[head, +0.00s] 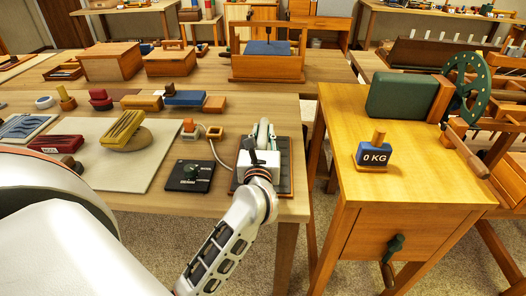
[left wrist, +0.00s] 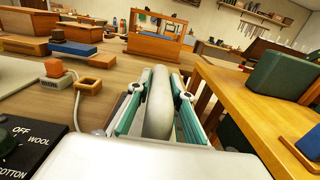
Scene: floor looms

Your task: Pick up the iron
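The iron (head: 263,133) stands at the right end of the left-hand table, over a dark plate (head: 286,183). Its pale grey, rounded handle (left wrist: 159,103) shows in the left wrist view. My left gripper (head: 260,150) is at the iron, with its teal fingers (left wrist: 160,92) close along both sides of the handle. I cannot tell whether the fingers press on it or leave a small gap. My gripper and wrist hide most of the iron's body. My right gripper is not in view.
A black dial panel (head: 190,176) sits left of the plate, with a small orange block (head: 214,132) and cable behind it.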

